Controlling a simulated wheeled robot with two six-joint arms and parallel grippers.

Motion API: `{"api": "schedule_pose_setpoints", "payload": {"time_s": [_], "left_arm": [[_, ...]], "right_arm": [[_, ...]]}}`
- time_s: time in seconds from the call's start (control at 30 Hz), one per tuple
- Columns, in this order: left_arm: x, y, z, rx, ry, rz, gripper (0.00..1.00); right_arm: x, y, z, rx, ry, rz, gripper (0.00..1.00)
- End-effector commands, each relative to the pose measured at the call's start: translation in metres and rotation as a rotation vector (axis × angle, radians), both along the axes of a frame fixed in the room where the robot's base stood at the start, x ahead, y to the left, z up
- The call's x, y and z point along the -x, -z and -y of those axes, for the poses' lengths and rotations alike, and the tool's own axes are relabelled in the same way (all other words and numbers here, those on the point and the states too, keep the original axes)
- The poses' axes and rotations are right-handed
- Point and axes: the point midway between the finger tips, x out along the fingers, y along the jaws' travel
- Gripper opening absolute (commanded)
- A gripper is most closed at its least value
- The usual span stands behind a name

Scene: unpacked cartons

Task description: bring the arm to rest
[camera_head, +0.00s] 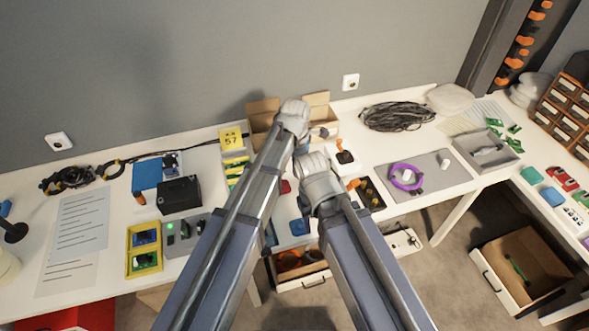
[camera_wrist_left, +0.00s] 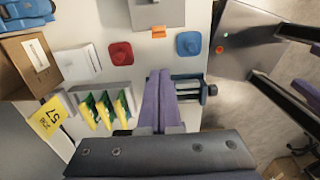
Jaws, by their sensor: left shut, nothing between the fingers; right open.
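My left arm reaches up the middle of the head view, its wrist over the bench in front of an open carton (camera_head: 262,112). Its fingers are mostly hidden there. In the left wrist view my left gripper (camera_wrist_left: 160,78) has its two purple fingers pressed together with nothing between them, pointing over the white bench top. My right gripper (camera_head: 304,203) is beside and below the left wrist in the head view, over the bench's front part. It is open; its fingertips are largely hidden by its own wrist. Both arms are raised over the bench, close together.
Yellow-and-green packs (camera_wrist_left: 104,108) stand left of my left fingers. A red piece (camera_wrist_left: 121,53) and a blue piece (camera_wrist_left: 189,43) lie beyond. A black box (camera_head: 179,195) is left; a purple ring (camera_head: 406,177) on a grey mat is right. An open drawer (camera_head: 525,265) stands low right.

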Motion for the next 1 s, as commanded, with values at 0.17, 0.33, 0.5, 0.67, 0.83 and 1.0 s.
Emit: {"api": "schedule_pose_setpoints", "payload": {"time_s": [0.17, 0.33, 0.5, 0.67, 0.83, 1.0], "left_arm": [[0.0, 0.001, 0.0, 0.0, 0.0, 0.0, 0.0], [0.0, 0.001, 0.0, 0.0, 0.001, 0.0, 0.0], [0.008, 0.001, -0.013, 0.0, 0.094, 0.004, 0.0], [0.029, 0.0, -0.049, -0.003, 0.39, 0.018, 0.0], [0.054, 0.0, -0.088, -0.012, 0.773, 0.034, 0.0], [0.081, 0.0, -0.122, -0.029, 1.15, 0.047, 0.0]], "right_arm": [[0.0, 0.001, 0.0, 0.0, 0.0, 0.0, 0.5], [0.0, 0.001, 0.0, 0.0, 0.0, 0.0, 0.5], [0.0, 0.001, 0.0, 0.0, 0.0, 0.0, 0.5], [0.0, 0.001, 0.0, 0.0, 0.0, 0.0, 0.5], [0.0, 0.001, 0.0, 0.0, 0.0, 0.0, 0.5], [0.0, 0.001, 0.0, 0.0, 0.0, 0.0, 0.5]]}}
